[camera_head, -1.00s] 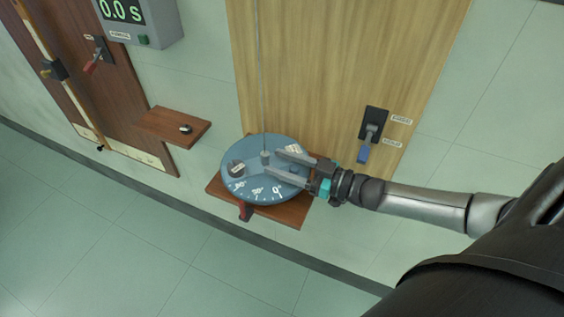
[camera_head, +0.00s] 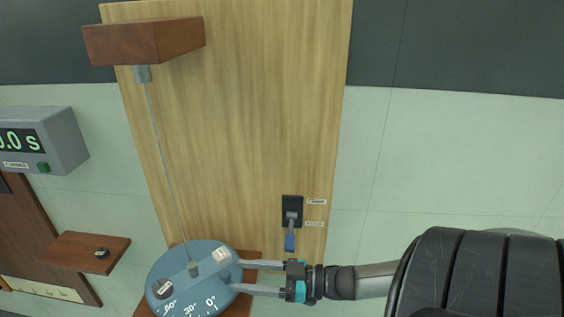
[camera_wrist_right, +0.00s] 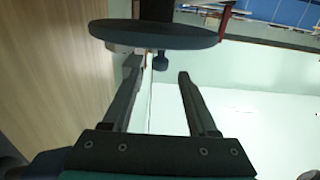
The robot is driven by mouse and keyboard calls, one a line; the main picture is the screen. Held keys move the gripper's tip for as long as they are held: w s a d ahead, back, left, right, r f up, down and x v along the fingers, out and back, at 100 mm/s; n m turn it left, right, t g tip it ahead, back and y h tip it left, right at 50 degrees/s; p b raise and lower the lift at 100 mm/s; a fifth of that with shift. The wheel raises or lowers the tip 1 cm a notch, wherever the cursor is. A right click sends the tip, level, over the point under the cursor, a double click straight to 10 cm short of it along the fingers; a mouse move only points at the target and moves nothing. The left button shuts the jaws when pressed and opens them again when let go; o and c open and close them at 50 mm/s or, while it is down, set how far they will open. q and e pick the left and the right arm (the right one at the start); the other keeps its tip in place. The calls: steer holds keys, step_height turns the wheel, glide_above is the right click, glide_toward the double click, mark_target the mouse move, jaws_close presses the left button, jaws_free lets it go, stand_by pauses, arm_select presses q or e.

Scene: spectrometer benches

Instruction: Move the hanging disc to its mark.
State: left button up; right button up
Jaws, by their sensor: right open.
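The blue-grey hanging disc (camera_head: 205,285) is at the lower left in the head view, hung by a thin wire (camera_head: 163,160) from its hub. White degree marks, including 0° (camera_head: 210,302), show along its front rim. My left gripper is not in view.
A brown bracket (camera_head: 145,40) on the wooden board (camera_head: 250,110) holds the wire's top. A small shelf (camera_head: 75,250) and a timer box (camera_head: 55,140) are left. Part of a lower shelf (camera_head: 237,307) shows beneath the disc.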

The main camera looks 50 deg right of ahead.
steer(key=v, duration=0.7)
steer(key=shift+s+d, duration=0.1)
